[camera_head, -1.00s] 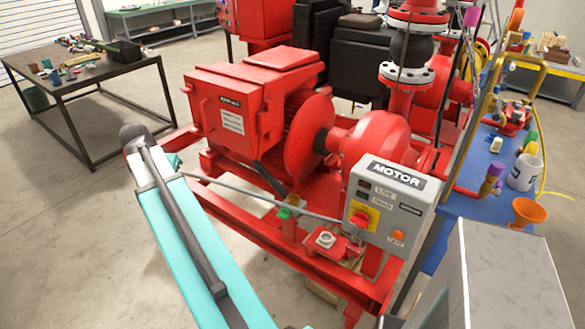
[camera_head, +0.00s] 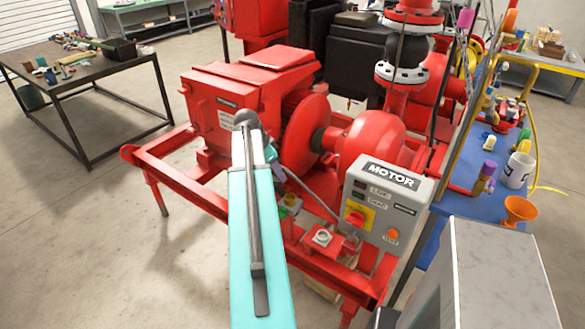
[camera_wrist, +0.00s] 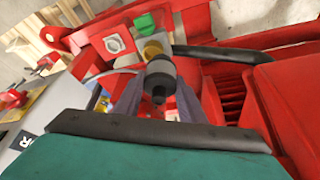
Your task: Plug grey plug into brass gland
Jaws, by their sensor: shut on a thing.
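The grey plug (camera_wrist: 160,68), a dark cylinder, is between the two fingers of my gripper (camera_wrist: 155,92) in the wrist view. My gripper is shut on it. The brass gland (camera_wrist: 152,46) shows just beyond the plug, near a green part (camera_wrist: 145,24). The plug overlaps the gland in the picture; I cannot tell whether they touch or the plug is inside. In the head view the gland's fitting (camera_head: 290,203) is on the red skid, left of the motor box. My arm hides most of the gripper there, and the plug is not clear.
The grey motor control box (camera_head: 388,205) stands close to the right. The red motor (camera_head: 225,105) and round housing (camera_head: 305,130) lie behind. A dark bar (camera_wrist: 215,53) crosses beside the gland in the wrist view.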

